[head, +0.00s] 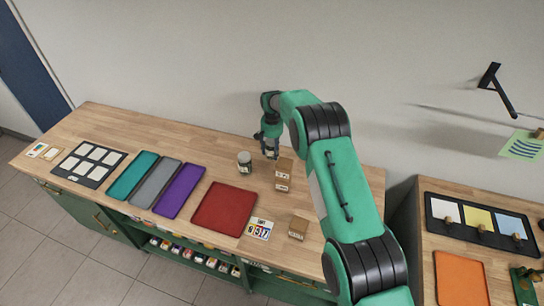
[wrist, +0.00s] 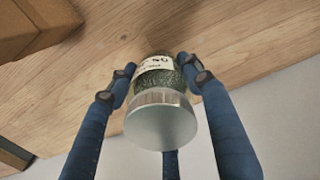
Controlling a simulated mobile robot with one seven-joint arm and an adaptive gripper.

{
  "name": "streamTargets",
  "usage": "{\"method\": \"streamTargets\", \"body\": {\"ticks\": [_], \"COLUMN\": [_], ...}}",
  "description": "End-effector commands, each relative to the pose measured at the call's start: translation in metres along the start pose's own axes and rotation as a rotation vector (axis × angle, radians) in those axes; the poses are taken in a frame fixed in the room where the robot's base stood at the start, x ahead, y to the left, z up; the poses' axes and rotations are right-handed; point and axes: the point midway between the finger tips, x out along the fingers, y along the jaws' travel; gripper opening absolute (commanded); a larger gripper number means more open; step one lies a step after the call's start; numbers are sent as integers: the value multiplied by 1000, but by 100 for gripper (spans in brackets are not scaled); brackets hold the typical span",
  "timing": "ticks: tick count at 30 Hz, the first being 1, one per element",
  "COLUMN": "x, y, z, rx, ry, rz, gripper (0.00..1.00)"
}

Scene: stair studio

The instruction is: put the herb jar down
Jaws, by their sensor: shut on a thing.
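The herb jar (wrist: 160,113) shows in the wrist view with a silver lid facing the camera, dark green contents and a white label. My gripper (wrist: 157,72) is shut around it, with blue fingers on both sides. Beyond the jar lies the wooden counter (wrist: 110,45); I cannot tell whether the jar's base touches it. In the head view my gripper (head: 270,150) is low over the back of the counter, left of the small cardboard boxes (head: 283,175). The held jar is mostly hidden there by the gripper.
Another jar (head: 244,162) stands just left of my gripper. A red tray (head: 225,208) lies in front, with purple (head: 180,191), grey (head: 156,183) and teal (head: 132,176) trays to its left. A number card (head: 258,229) and a box (head: 298,228) lie front right. The back-left strip is clear.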

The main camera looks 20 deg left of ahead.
Motion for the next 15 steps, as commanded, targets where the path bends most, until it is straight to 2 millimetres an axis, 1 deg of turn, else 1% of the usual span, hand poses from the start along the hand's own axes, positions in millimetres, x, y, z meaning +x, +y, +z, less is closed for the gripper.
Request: {"method": "streamTargets", "body": {"ticks": [4, 7, 15], "x": [-1, 2, 29], "y": [0, 0, 0], "z": [0, 0, 0], "rx": [0, 0, 0], "ry": [1, 0, 0], "rz": [0, 0, 0], "gripper": [10, 10, 10]}}
